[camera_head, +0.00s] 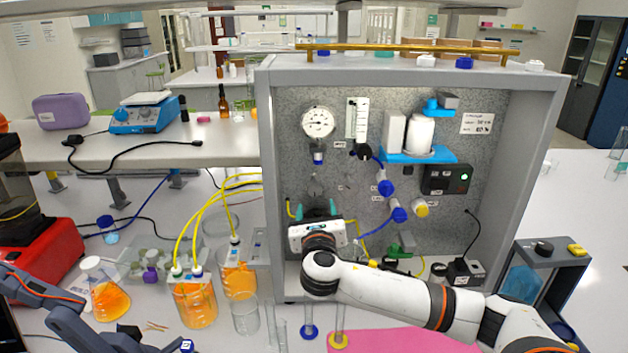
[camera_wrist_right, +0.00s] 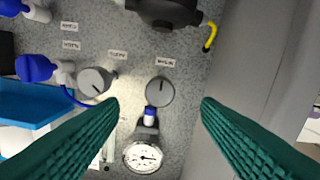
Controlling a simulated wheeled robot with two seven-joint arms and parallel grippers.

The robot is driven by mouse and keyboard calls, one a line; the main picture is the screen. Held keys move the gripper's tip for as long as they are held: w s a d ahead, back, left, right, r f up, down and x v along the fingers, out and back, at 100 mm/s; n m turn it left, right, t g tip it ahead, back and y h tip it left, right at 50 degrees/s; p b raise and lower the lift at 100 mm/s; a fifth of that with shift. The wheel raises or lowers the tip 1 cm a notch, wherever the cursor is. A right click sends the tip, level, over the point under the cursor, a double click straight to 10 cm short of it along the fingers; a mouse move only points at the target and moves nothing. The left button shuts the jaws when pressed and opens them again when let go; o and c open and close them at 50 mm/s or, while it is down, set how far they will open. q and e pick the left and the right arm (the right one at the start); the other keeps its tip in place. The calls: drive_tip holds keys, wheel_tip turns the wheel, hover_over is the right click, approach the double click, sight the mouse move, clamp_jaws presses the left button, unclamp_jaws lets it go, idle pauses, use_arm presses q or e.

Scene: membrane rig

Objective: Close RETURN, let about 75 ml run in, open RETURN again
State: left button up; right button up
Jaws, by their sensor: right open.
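My right gripper (camera_head: 317,207) is in front of the rig panel (camera_head: 345,185), with its teal fingers spread. In the right wrist view the fingers stand on either side of a round grey knob (camera_wrist_right: 160,91), with clear gaps and nothing held. A dark mark on this knob runs along the picture's vertical. A label (camera_wrist_right: 165,62) sits above it; I cannot read it surely as RETURN. A second grey knob (camera_wrist_right: 94,81) to its left has a slanted mark. A pressure gauge (camera_wrist_right: 143,156) is below; it also shows in the head view (camera_head: 318,122). My left gripper is out of view.
A dark pump-like housing (camera_wrist_right: 163,10) and the frame's side wall (camera_wrist_right: 240,70) are near my right gripper. Bottles of orange liquid (camera_head: 195,305) with yellow tubes, a clear beaker (camera_head: 245,318) and thin cylinders (camera_head: 309,331) stand left and below. A flow tube (camera_head: 357,119) is on the panel.

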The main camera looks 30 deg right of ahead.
sight(315, 190)
drive_tip(key=w+d+p, duration=0.1)
drive_tip(key=w+d+r+p, duration=0.1)
drive_tip(key=w, duration=0.1)
drive_tip(key=shift+w, duration=0.2)
drive_tip(key=p+x, duration=0.1)
drive_tip(key=x, duration=0.1)
drive_tip(key=p+x, duration=0.1)
drive_tip(key=x, duration=0.2)
drive_tip(key=shift+w+d+f, duration=0.1)
drive_tip(key=shift+w+f, duration=0.15)
drive_tip(key=shift+w+d, duration=0.15)
drive_tip(key=shift+w, duration=0.1)
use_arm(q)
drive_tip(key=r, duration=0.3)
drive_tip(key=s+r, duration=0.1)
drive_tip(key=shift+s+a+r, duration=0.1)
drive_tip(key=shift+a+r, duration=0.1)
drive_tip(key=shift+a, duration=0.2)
use_arm(e)
drive_tip(key=shift+w+d, duration=0.15)
drive_tip(key=shift+w, duration=0.15)
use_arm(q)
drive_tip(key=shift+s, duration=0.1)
use_arm(e)
drive_tip(key=shift+f, duration=0.1)
drive_tip(key=c, duration=1)
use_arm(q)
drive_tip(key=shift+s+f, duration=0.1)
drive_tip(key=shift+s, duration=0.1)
